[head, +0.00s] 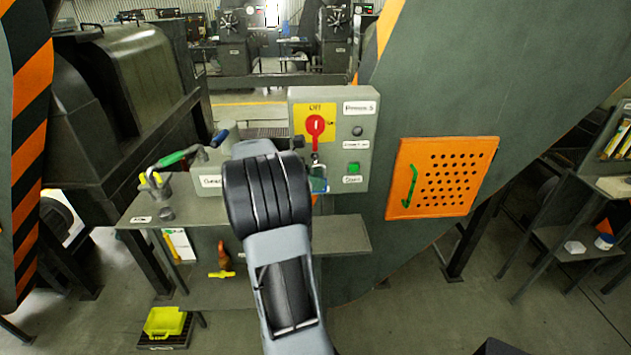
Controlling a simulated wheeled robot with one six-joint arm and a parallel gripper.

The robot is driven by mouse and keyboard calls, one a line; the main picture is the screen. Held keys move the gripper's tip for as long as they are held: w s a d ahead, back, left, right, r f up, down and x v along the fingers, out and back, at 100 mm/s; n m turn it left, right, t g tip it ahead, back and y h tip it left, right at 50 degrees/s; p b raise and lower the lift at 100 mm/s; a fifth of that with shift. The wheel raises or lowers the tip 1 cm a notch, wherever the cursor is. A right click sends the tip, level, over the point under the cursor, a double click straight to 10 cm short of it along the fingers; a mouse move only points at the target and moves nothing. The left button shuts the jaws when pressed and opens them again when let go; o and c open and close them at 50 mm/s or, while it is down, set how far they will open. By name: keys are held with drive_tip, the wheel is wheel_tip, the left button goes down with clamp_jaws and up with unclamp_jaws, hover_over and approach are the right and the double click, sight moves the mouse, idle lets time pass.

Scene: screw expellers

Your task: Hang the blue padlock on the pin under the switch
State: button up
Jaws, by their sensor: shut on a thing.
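The switch (315,128) is a red rotary handle on a yellow plate marked OFF, on the upper left of a grey control box. The blue padlock (321,189) shows as a small blue patch just below the switch, close to the box front. My gripper (317,174) is shut on it, mostly hidden behind my black and grey wrist, which fills the middle of the view. The pin under the switch is too small and too covered to make out. I cannot tell whether the shackle is around it.
The box has a green button (354,168) on its right. A grey shelf (340,235) lies below. A green-handled clamp (172,159) stands left. An orange perforated panel (442,178) with a green handle is on the right. A yellow case (165,322) sits low left.

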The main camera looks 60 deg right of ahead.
drive_tip(key=shift+w+d+p, duration=0.8)
drive_tip(key=shift+d+p, duration=0.05)
drive_tip(key=shift+p, duration=0.25)
idle(1.1)
